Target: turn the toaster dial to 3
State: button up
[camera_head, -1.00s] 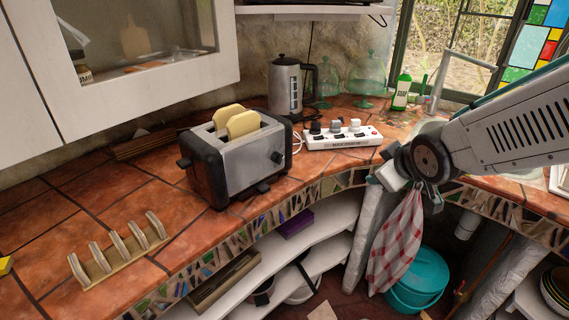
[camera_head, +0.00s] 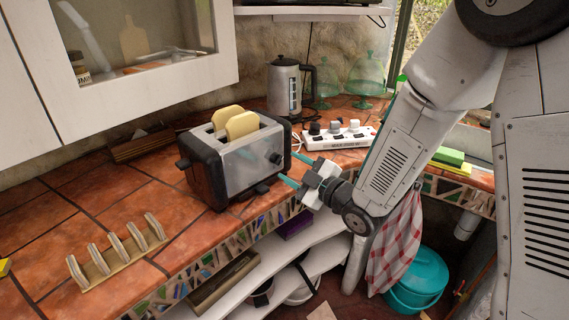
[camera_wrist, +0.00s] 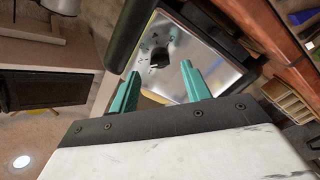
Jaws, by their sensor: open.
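The toaster (camera_head: 240,163) is silver and black and stands on the tiled counter, with two slices of bread (camera_head: 240,124) in its slots.
A white power strip (camera_head: 338,137) with plugs and a kettle (camera_head: 285,88) stand behind the toaster. A wooden toast rack (camera_head: 118,252) is at the front left. The counter's mosaic edge (camera_head: 265,226) runs below my gripper. Bare tiles (camera_head: 75,200) lie left of the toaster.

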aim_at(281, 161)
jog(key=shift+x, duration=1.75)
jog(key=shift+c, duration=0.3)
jog(key=c, duration=0.9)
jog(key=shift+c, duration=0.2)
jog(key=shift+m, duration=0.4)
jog(key=m, duration=0.3)
jog(key=shift+m, duration=0.3)
jog(key=m, duration=0.4)
jog(key=shift+m, duration=0.3)
